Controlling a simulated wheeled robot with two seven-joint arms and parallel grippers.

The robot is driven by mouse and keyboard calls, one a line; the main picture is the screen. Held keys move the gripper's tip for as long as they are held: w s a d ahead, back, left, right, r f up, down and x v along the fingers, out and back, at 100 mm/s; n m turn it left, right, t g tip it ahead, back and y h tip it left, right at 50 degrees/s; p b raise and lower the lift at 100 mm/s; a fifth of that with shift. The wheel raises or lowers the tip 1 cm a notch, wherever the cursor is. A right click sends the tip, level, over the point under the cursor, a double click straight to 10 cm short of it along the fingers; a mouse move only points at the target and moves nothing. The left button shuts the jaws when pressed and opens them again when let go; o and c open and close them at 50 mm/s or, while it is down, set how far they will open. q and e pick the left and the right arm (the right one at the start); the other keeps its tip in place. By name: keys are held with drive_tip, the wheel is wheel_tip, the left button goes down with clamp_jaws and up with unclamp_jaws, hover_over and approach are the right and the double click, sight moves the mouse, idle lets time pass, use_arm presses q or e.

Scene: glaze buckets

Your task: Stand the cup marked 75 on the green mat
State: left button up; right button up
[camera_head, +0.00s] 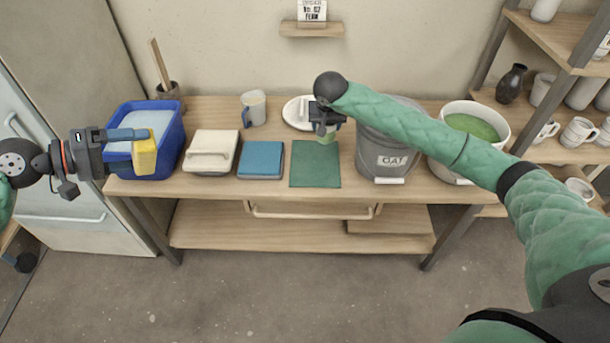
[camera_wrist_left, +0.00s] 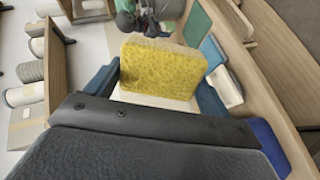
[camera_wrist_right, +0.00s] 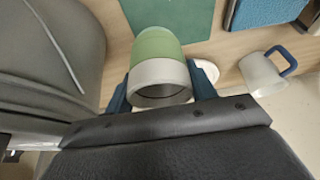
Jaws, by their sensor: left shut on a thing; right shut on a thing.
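My right gripper (camera_head: 325,122) is shut on a cup (camera_head: 327,137), behind the back edge of the green mat (camera_head: 315,168). In the right wrist view the cup (camera_wrist_right: 160,68) is pale grey near its open mouth and green at the far end, between both fingers. The mat (camera_wrist_right: 172,14) lies beyond it. No number shows on the cup, so I cannot tell whether it is marked 75. My left gripper (camera_head: 130,134) is shut on a yellow sponge (camera_head: 145,156); the sponge also fills the middle of the left wrist view (camera_wrist_left: 163,68).
A blue tub (camera_head: 168,150), a white-lidded box (camera_head: 210,150), a blue pad (camera_head: 261,158) and a mug (camera_head: 255,106) stand left of the mat. A white plate (camera_head: 293,112) lies behind it. A grey bucket (camera_head: 386,160) and a bucket with green glaze (camera_head: 480,112) stand right.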

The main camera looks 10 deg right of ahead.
use_arm(q)
drive_tip(key=shift+s+a+f, duration=0.1)
drive_tip(key=shift+s+a, duration=0.05)
use_arm(e)
drive_tip(key=shift+f, duration=0.45)
use_arm(q)
wheel_tip(320, 180, up, 2)
drive_tip(key=p, duration=0.2)
drive_tip(key=shift+r+p, duration=0.25)
drive_tip(key=shift+p, duration=0.05)
use_arm(e)
wheel_tip(320, 180, down, 9)
drive_tip(key=shift+f, duration=0.4)
use_arm(q)
drive_tip(key=shift+f, duration=0.25)
use_arm(e)
drive_tip(key=shift+f, duration=0.15)
drive_tip(key=o, duration=1.1)
use_arm(q)
drive_tip(key=shift+r, duration=0.1)
